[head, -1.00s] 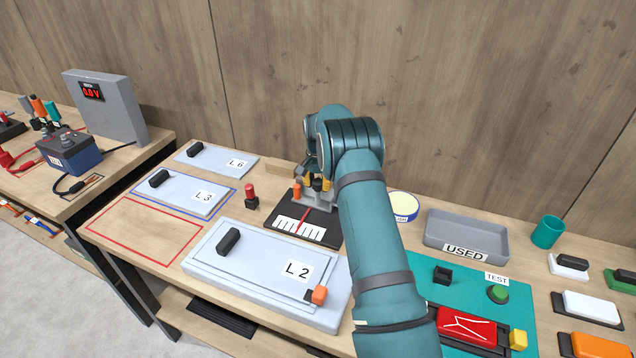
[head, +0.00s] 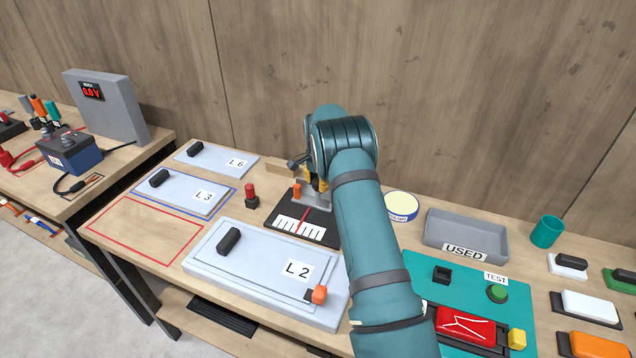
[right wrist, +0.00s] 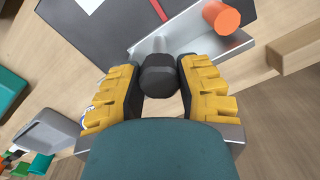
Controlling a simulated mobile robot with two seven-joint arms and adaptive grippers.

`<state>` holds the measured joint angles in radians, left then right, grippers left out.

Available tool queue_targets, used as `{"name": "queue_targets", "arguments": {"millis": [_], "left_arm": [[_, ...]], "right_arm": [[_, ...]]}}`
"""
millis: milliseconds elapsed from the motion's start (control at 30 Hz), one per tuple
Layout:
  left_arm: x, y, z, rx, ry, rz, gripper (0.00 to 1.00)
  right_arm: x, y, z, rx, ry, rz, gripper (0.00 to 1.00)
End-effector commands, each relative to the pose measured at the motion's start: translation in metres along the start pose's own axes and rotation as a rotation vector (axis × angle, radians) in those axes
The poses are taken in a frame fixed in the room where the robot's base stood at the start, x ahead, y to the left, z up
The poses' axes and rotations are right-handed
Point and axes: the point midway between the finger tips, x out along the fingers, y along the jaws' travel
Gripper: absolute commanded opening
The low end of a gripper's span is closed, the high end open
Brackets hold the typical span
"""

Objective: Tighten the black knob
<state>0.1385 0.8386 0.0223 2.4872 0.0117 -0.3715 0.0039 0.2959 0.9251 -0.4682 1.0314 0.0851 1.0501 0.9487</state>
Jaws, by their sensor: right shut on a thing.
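The black knob (right wrist: 158,76) sits between the yellow fingers of my right gripper (right wrist: 160,92) in the right wrist view, at the end of a metal rod. My right gripper (head: 318,184) is shut on it. In the head view the gripper and arm hide the knob. The knob belongs to a fixture with a metal bracket (right wrist: 205,50), an orange cylinder (head: 297,190) and a black base plate (head: 283,216). The plate carries a white scale (head: 300,230) and a red pointer (head: 302,218). My left gripper is out of view.
A light panel marked L 2 (head: 255,262) lies in front of the fixture. A small red-topped post (head: 251,196) stands left of it. A round tin (head: 401,206) and a grey USED tray (head: 466,232) are to the right. A wooden block (head: 277,169) lies behind.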

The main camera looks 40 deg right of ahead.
Motion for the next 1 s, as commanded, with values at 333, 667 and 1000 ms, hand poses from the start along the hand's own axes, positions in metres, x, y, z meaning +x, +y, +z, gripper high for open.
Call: {"name": "queue_targets", "arguments": {"millis": [333, 667, 1000], "left_arm": [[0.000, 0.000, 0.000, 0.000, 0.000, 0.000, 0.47], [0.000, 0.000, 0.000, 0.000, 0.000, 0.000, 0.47], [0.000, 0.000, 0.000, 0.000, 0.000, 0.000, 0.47]], "right_arm": [[-0.004, -0.001, -0.003, 0.000, 0.008, -0.008, 0.44], [-0.001, 0.000, -0.001, -0.001, 0.003, -0.003, 0.70], [-0.035, -0.001, -0.001, -0.002, 0.004, -0.006, 0.70]]}}
